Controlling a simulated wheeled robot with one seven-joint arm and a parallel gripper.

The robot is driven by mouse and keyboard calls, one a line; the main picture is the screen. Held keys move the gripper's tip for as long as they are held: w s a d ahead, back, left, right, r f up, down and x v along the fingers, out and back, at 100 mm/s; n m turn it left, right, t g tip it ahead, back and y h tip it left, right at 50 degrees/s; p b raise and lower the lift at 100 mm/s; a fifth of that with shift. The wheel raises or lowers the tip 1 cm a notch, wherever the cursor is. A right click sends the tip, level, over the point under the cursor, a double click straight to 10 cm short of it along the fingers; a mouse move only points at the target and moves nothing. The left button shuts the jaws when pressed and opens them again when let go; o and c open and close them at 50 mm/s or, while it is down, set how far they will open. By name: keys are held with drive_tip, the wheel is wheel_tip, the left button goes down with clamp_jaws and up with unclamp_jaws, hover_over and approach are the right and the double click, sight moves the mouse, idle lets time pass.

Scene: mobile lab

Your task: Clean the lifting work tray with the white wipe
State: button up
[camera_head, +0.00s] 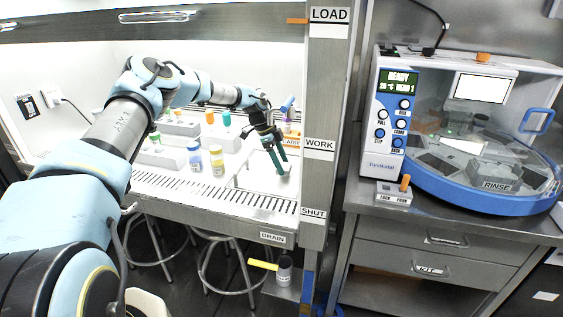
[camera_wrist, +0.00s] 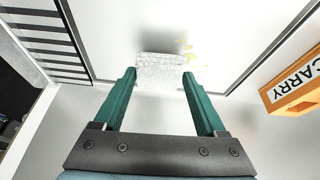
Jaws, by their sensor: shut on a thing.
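My gripper (camera_head: 279,163) reaches into the hood at its right side and points down at the white work surface. In the wrist view my gripper (camera_wrist: 160,75) has its green fingers shut on the white wipe (camera_wrist: 160,68), a textured white pad between the fingertips. The work tray (camera_wrist: 112,35) is the pale panel with dark edge lines beneath the wipe; it also shows in the head view (camera_head: 258,183). Faint yellow stains (camera_wrist: 194,54) lie on the tray just right of the wipe. I cannot tell whether the wipe touches the tray.
An orange block marked CARRY (camera_wrist: 294,84) is at the right of the wrist view. A slotted drain strip (camera_head: 220,192) runs along the front. The hood's post (camera_head: 318,120) stands to the right.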

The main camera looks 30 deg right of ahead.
sight(284, 162)
drive_tip(key=shift+f+b, duration=0.8)
drive_tip(key=shift+f, duration=0.15)
idle(0.4)
drive_tip(key=shift+w+d+f+b, duration=0.2)
drive_tip(key=shift+w+d+b, duration=0.15)
drive_tip(key=shift+b, duration=0.25)
drive_tip(key=shift+w+d+b, duration=0.7)
drive_tip(key=shift+w+b, duration=0.05)
drive_tip(key=shift+b, duration=0.3)
drive_tip(key=shift+w+d+r+b, duration=0.25)
drive_tip(key=shift+w+d+b, duration=0.05)
drive_tip(key=shift+b, duration=0.05)
drive_tip(key=shift+w+d+f+b, duration=0.3)
drive_tip(key=shift+w+d+b, duration=0.15)
drive_tip(key=shift+b, duration=0.25)
drive_tip(key=shift+w+d+b, duration=0.2)
drive_tip(key=shift+d+b, duration=0.05)
drive_tip(key=shift+b, duration=0.15)
drive_tip(key=shift+w+d, duration=0.3)
drive_tip(key=shift+w, duration=0.25)
drive_tip(key=shift+w+d, duration=0.1)
drive_tip(key=shift+d, duration=0.05)
